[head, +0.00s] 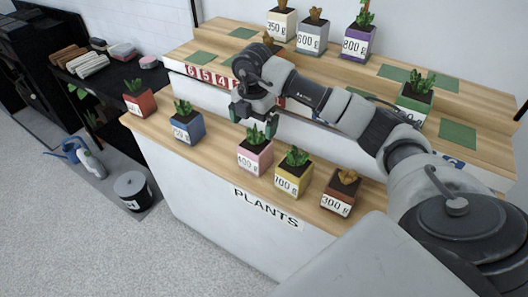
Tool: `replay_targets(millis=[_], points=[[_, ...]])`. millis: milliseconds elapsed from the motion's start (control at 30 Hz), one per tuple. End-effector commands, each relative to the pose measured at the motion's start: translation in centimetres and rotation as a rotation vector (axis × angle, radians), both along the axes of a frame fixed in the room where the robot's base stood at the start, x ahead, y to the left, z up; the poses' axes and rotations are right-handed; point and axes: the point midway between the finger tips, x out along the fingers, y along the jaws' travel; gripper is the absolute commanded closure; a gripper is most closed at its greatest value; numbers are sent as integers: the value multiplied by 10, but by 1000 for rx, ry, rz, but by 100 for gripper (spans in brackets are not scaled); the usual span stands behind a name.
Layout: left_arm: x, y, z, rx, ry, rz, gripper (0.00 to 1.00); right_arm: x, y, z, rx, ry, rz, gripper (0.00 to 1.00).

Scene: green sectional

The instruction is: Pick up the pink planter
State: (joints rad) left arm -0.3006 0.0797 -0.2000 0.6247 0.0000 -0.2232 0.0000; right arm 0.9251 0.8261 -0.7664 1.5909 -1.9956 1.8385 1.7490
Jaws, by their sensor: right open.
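My right arm reaches in from the right across the stand. My left gripper is out of view.
On the lower shelf, a yellow planter (293,176) and a brown-red planter (341,192) stand right of the pink one. A blue planter (187,128) and a red planter (139,102) stand left. The raised upper shelf (207,53) holds more planters.

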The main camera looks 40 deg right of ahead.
Motion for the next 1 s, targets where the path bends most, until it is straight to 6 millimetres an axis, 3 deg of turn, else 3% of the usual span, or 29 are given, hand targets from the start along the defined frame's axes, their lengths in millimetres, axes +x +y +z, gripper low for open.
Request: replay_targets(millis=[300,533,800,1000], points=[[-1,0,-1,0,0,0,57,-2,-3,-45,-15,10,-12,0],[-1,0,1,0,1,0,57,-3,-3,-63,-14,10,-9,0],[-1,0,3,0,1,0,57,-7,-2,-101,-12,11,-9,0],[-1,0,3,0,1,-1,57,-7,-2,-107,-12,7,-8,0]])
